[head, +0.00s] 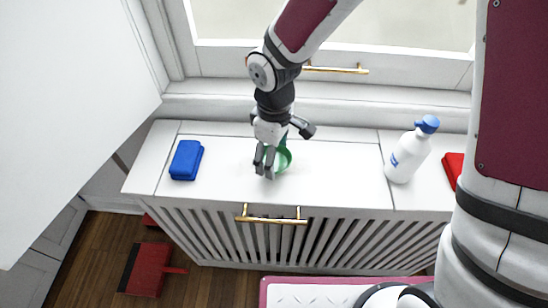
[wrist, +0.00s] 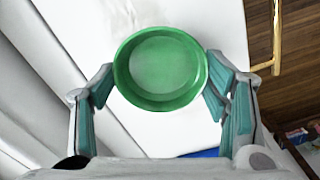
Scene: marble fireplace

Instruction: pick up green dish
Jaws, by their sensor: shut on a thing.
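The green dish (head: 283,160) is a small round bowl, at the middle of the white ledge in the head view. In the wrist view the dish (wrist: 160,62) faces me, with its open inside showing and its rim whole. My gripper (head: 267,168) is over the ledge at the dish, partly covering it in the head view. In the wrist view my gripper's (wrist: 161,82) two teal-padded fingers meet the dish's rim at its left and right sides, shut on it. I cannot tell whether the dish touches the ledge.
A blue block-like item (head: 186,160) lies left on the ledge (head: 330,185). A white bottle with a blue cap (head: 406,158) stands to the right, near a red item (head: 454,167). A gold handle (head: 270,219) juts from the front. A red dustpan-like item (head: 146,270) is on the floor.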

